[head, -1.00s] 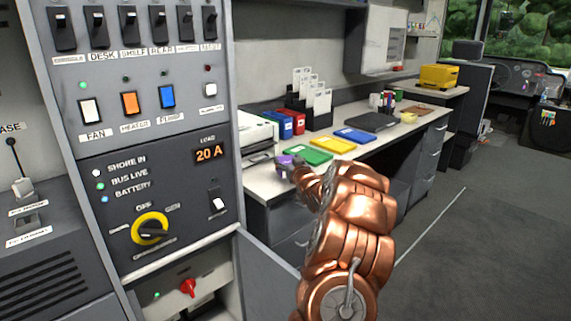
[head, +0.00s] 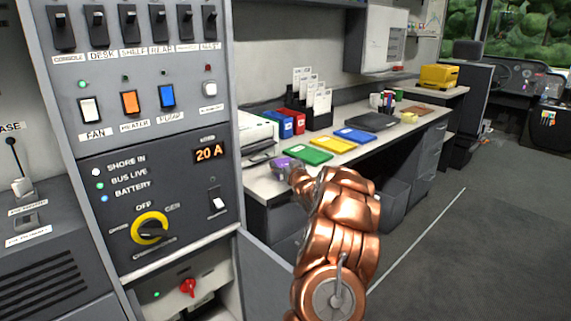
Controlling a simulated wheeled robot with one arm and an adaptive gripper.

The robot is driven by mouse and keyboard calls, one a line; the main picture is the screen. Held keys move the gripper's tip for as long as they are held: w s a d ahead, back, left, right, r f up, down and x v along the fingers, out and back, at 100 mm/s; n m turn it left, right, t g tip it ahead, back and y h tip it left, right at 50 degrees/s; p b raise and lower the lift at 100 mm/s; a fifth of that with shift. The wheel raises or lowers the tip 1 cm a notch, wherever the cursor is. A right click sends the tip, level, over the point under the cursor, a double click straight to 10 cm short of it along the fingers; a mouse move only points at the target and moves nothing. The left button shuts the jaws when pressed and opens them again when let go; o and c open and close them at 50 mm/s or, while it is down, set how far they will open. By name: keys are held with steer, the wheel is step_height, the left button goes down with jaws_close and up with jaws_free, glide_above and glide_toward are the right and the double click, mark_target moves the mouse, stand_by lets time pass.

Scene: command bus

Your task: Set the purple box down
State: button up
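The purple box (head: 281,163) shows as a small patch at the near left part of the desk (head: 262,186), just beyond the end of my copper-coloured arm. My gripper (head: 296,173) is small and mostly hidden behind my own arm links. It is at or right beside the purple box. I cannot see its fingers clearly, nor whether they touch the box. I cannot tell whether the box rests on the desk top or is held just above it.
Green (head: 307,155), yellow (head: 334,145) and blue (head: 355,135) trays lie along the desk. A printer (head: 256,130), red box (head: 297,121) and card holder (head: 318,115) stand behind. A switch panel (head: 140,150) fills the left, with an open door (head: 268,275) below. The floor at right is clear.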

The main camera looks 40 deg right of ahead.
steer(key=shift+s+r, duration=0.1)
stand_by(0.3)
steer(key=shift+s+a, duration=0.1)
steer(key=shift+s, duration=0.2)
steer(key=v, duration=1.1)
steer(key=shift+s, duration=0.1)
stand_by(0.3)
